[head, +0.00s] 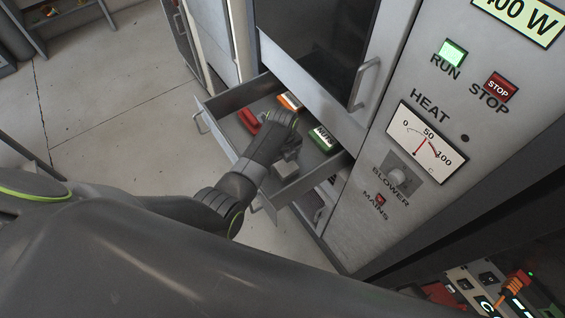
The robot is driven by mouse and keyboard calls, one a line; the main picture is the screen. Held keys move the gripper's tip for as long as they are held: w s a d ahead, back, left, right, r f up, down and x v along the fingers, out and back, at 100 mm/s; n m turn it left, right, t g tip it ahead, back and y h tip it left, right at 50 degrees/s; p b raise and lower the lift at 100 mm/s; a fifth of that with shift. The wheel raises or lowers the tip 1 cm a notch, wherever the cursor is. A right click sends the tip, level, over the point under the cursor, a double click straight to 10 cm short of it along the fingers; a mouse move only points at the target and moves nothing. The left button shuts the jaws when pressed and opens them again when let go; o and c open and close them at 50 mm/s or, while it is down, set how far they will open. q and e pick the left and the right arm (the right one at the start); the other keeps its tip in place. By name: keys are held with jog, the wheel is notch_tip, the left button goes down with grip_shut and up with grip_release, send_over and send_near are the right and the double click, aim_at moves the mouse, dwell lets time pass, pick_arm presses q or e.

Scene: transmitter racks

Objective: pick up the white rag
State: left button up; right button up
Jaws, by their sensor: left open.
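My left arm reaches in from the left over an open grey drawer (226,102). My left gripper (289,157) points down into the drawer, and its jaws are open. Its fingertips are small and partly hidden by my own wrist. A small pale grey shape (286,169) shows at the fingertips; I cannot tell whether it is cloth, a block or part of the gripper. I cannot make out a white rag for certain; my arm hides part of the drawer floor. My right gripper is out of view.
The drawer also holds a red object (248,121), an orange and white box (290,101) and a green box marked NUTS (322,138). The cabinet's control panel (350,215) rises to the right, and a door handle (364,84) juts out above the drawer. Open floor (110,110) lies left.

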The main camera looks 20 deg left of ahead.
aim_at(283, 162)
pick_arm(q)
jog(key=shift+c, duration=0.2)
jog(key=c, duration=1)
jog(key=shift+r, duration=0.1)
jog(key=shift+c, duration=0.2)
notch_tip(283, 162, up, 10)
jog(key=shift+b, duration=0.3)
